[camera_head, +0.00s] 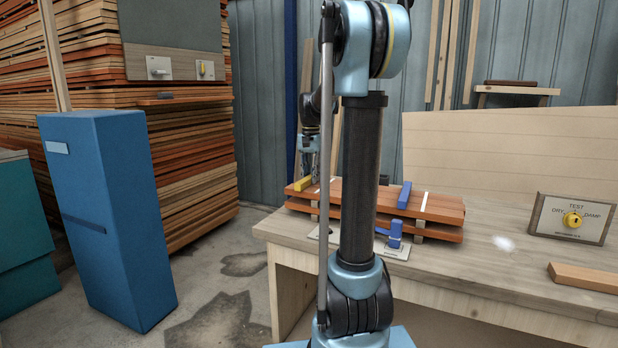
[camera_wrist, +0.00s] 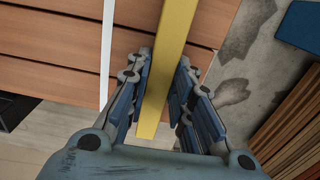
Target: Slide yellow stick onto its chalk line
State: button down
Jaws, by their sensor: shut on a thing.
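The yellow stick (camera_wrist: 165,60) lies across the brown boards (camera_wrist: 60,50) near their end in the wrist view. It also shows at the left end of the stack (camera_head: 302,184) in the head view. A white chalk line (camera_wrist: 107,50) runs left of the stick, roughly parallel and apart from it, with bare board between. My gripper (camera_wrist: 165,88) is shut on the yellow stick, a finger on each side. In the head view my gripper (camera_head: 307,163) is small and low over the left end of the stack, partly hidden by my arm.
A blue stick (camera_head: 404,195) lies on the boards beside another white line (camera_head: 424,201). A test panel (camera_head: 572,219) and a loose wood piece (camera_head: 585,277) are at the right. A blue cabinet (camera_head: 105,220) stands left.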

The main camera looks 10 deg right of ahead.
aim_at(326, 184)
jog(key=shift+s+d, duration=0.6)
jog(key=shift+d, duration=0.25)
jog(key=shift+s+d, duration=0.6)
jog(key=shift+d, duration=0.2)
jog(key=shift+s+d, duration=0.6)
jog(key=shift+d, duration=0.25)
jog(key=c, duration=1.3)
grip_release()
jog(key=shift+r, duration=0.1)
